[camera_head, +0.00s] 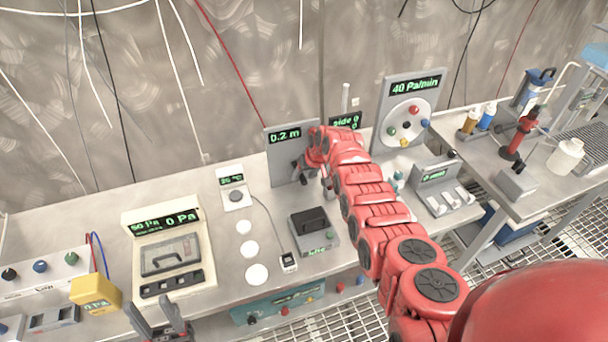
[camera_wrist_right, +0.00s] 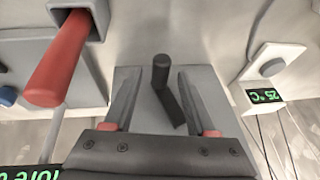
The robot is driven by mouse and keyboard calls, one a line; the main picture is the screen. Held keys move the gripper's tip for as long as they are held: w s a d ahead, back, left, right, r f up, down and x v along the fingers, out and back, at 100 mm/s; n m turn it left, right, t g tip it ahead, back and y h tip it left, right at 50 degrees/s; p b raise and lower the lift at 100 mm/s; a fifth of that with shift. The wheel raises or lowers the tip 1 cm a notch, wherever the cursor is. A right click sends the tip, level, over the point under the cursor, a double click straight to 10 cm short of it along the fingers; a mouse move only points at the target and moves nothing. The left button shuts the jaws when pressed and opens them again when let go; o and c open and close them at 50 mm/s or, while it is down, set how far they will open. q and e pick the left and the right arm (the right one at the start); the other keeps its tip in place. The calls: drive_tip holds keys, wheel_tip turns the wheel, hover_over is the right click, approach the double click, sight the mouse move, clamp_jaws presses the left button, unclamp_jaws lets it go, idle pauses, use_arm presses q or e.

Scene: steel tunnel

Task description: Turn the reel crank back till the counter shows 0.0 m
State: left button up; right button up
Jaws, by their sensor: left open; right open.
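The reel's upright grey panel (camera_head: 283,168) stands at the back of the bench, and its counter (camera_head: 285,136) reads 0.2 m in green. In the right wrist view the black crank (camera_wrist_right: 171,106) has its handle (camera_wrist_right: 161,66) pointing up between the fingers. My right gripper (camera_wrist_right: 157,82) is open, one finger on each side of the handle, with visible gaps; whether either touches is hard to tell. In the head view my right gripper (camera_head: 308,172) is in front of the panel, and it mostly hides the crank. My left gripper (camera_head: 155,312) is open and empty at the front edge.
A pressure box (camera_head: 168,250) and white discs (camera_head: 250,249) stand left of the reel. A dial panel (camera_head: 409,105) stands to the right. A red cylinder (camera_wrist_right: 60,62) is beside the right gripper.

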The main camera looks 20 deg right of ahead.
clamp_jaws()
drive_tip(key=shift+r+h, duration=0.2)
drive_tip(key=shift+h, duration=0.1)
